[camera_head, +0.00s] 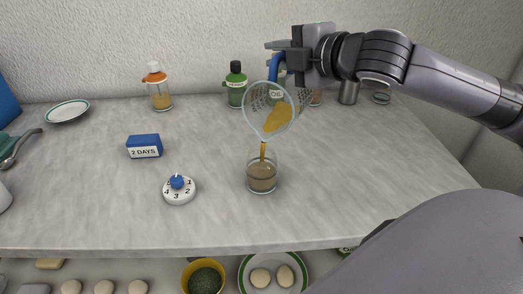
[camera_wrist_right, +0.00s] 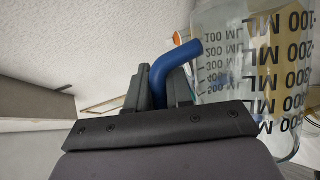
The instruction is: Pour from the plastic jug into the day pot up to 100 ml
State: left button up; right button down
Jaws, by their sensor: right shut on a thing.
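The clear plastic jug (camera_head: 265,116) is tilted in the air, with amber liquid inside it. A thin amber stream falls from its lip into the day pot (camera_head: 262,173), a small clear glass standing upright on the counter with brownish liquid in its lower part. My right gripper (camera_head: 284,55) is shut on the jug's blue handle; in the right wrist view the blue handle (camera_wrist_right: 174,66) sits between the fingers. The jug's ML marks (camera_wrist_right: 262,70) show there too. The pot's own scale is too small to read. My left gripper is not in view.
A blue "2 DAYS" block (camera_head: 144,146) and a white numbered dial (camera_head: 180,189) stand left of the pot. A plate (camera_head: 67,112) lies at the back left. The counter right of the pot is clear.

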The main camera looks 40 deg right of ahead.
jog(key=shift+s+a+r, duration=0.15)
jog(key=shift+a+r, duration=0.05)
jog(key=shift+a, duration=0.1)
dwell(0.6)
